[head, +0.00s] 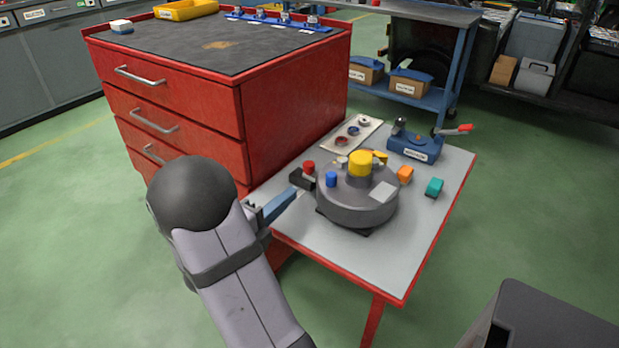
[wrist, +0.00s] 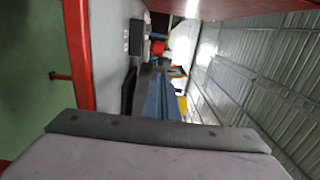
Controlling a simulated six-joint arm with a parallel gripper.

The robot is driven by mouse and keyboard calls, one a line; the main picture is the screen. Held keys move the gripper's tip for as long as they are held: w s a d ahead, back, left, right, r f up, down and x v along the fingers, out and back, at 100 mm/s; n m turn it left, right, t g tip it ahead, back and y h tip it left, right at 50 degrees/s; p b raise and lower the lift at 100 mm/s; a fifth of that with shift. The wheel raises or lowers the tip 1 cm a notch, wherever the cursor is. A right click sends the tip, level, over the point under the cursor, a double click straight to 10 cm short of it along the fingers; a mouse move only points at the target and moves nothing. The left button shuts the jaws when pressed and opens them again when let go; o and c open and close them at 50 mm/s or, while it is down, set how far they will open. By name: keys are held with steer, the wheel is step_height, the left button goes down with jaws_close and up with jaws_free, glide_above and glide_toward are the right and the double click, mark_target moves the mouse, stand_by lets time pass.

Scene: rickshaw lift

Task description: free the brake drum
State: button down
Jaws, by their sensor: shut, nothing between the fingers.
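The brake drum (head: 357,206) is a round dark grey housing on the small grey table. A yellow cap (head: 361,163) stands on its top, with a blue knob (head: 331,179) at its left rim and a light grey block (head: 383,192) at its right. A red knob (head: 309,168) shows at its left, near a dark block (head: 301,180). My gripper (head: 292,192) is shut and empty, its blue fingers pointing at the drum's left side. Contact with the dark block cannot be told. The fingers show in the wrist view (wrist: 160,95), with the red knob (wrist: 157,47) beyond.
The table (head: 420,245) has orange (head: 404,175) and teal (head: 434,187) pieces at right, a blue lever device (head: 415,147) behind and a pale tray (head: 347,143) with small round parts. A red drawer cabinet (head: 200,95) stands close at left. The table's front is clear.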

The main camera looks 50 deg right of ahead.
mark_target(304, 167)
steer(key=shift+d, duration=0.1)
steer(key=d+b, duration=0.1)
steer(key=d, duration=0.8)
steer(key=shift+w+d, duration=0.15)
steer(key=shift+d, duration=0.2)
steer(key=shift+w+b, duration=0.45)
steer(key=shift+w, duration=1.1)
steer(key=shift+w, duration=0.1)
